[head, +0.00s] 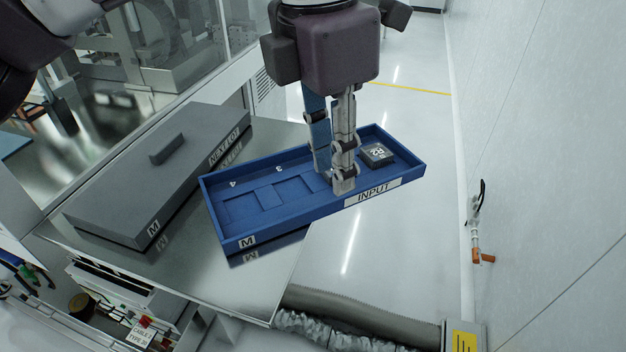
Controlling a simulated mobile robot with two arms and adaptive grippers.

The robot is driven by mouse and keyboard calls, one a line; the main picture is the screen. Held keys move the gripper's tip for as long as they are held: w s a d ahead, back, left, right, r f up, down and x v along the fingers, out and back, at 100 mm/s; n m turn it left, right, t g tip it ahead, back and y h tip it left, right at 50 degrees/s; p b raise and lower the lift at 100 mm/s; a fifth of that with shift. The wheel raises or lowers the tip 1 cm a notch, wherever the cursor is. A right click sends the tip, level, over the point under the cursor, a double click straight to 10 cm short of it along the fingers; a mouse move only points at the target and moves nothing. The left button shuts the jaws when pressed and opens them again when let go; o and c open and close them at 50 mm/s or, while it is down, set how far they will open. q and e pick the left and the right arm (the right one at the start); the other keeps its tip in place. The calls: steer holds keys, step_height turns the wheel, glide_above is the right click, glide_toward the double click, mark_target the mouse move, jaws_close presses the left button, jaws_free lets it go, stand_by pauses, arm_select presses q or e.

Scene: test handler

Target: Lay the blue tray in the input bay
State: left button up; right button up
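The blue tray (330,207) is long and shallow, with numbered pockets. Its near wall carries a white "INPUT" label and, at the left end, an "M". A dark block marked "R2" (377,154) sits in its right end. My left gripper (334,180) points down into the middle of the tray; its fingers are close together and appear shut on a raised blue part there. The tray's left part is low over the steel top, with its reflection just below; its right part reaches past the edge. I cannot tell whether it touches the top. No separate input bay can be made out. My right gripper is not in view.
A grey lidded box (150,175) labelled "NEXT LOT" stands on the steel top (235,290) left of the tray. Ribbed hoses (350,315) run below at the front. A glazed machine is behind left. Floor is open to the right, up to a white wall.

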mark_target(337, 199)
arm_select(q)
steer(key=f, duration=0.2)
steer(key=f+p, duration=0.1)
steer(key=f, duration=0.1)
steer(key=f+p, duration=0.1)
steer(key=shift+w+d+f, duration=0.4)
steer(key=shift+f, duration=0.15)
jaws_close()
